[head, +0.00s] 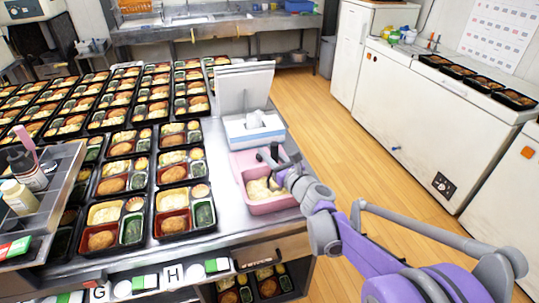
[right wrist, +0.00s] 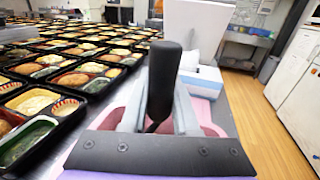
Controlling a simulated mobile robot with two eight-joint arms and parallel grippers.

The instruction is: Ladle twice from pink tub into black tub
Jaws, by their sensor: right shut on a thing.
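The pink tub (head: 277,204) stands at the right end of the steel counter, with pale yellow food (head: 260,188) in it. My right gripper (head: 272,165) is over the tub. In the right wrist view it is shut on a black handle (right wrist: 164,75), which I take for the ladle's. The handle stands nearly upright between the fingers (right wrist: 158,118). The ladle's bowl is hidden, so I cannot tell whether it holds food. Parts of the pink tub show beside the fingers (right wrist: 213,112). I cannot pick out a separate black tub. My left gripper is not in view.
Rows of filled black bento trays (head: 118,181) cover the counter left of the pink tub. A white-and-blue box (head: 253,130) with a raised grey panel (head: 243,88) stands right behind the tub. Wooden floor (head: 335,150) lies clear to the right.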

